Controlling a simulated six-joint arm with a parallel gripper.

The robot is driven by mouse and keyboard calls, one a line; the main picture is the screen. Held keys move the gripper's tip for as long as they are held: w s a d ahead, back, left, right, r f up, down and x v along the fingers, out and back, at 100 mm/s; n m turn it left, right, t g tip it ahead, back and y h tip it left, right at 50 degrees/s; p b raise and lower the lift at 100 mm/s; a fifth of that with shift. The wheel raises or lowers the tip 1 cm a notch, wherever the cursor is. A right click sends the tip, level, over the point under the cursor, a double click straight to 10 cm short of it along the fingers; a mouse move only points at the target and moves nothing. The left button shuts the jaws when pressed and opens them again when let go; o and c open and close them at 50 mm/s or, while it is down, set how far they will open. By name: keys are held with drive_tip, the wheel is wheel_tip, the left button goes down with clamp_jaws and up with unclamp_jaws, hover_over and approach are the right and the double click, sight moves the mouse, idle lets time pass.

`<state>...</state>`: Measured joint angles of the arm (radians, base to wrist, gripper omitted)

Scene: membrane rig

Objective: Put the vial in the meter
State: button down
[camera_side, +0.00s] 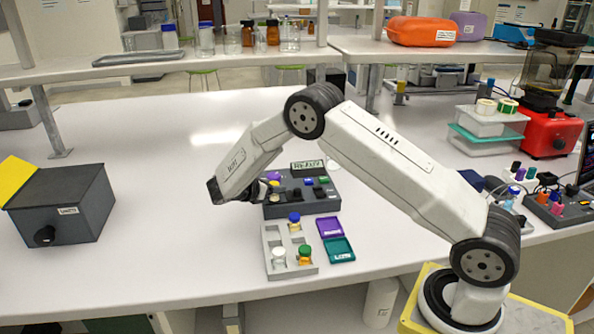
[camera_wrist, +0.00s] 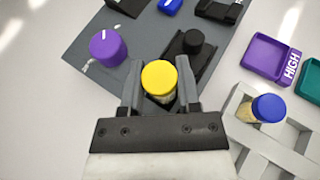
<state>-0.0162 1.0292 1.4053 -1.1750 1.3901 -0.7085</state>
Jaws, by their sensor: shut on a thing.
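My gripper (camera_wrist: 159,82) is shut on a vial with a yellow cap (camera_wrist: 158,76), seen from above between the two fingers in the wrist view. The vial's body is mostly hidden below its cap. In the side view my gripper is at the left edge of a dark console (camera_side: 300,207), largely hidden by the wrist. The wrist view shows the console (camera_wrist: 90,45) beneath and ahead of the vial, with a purple knob (camera_wrist: 108,48) left of it.
A grey rack (camera_side: 273,243) in front of the console holds a blue-capped vial (camera_side: 294,221) and two others. Purple (camera_side: 330,227) and teal (camera_side: 340,250) trays lie right of it. The bench between box and console is clear.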

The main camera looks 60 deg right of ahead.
drive_tip(key=shift+f, duration=0.5)
idle(0.6)
idle(0.3)
drive_tip(key=shift+c, duration=1.2)
unclamp_jaws()
drive_tip(key=shift+o, duration=0.2)
drive_tip(key=shift+o, duration=0.5)
drive_tip(key=shift+r, duration=0.15)
drive_tip(key=shift+r, duration=2.85)
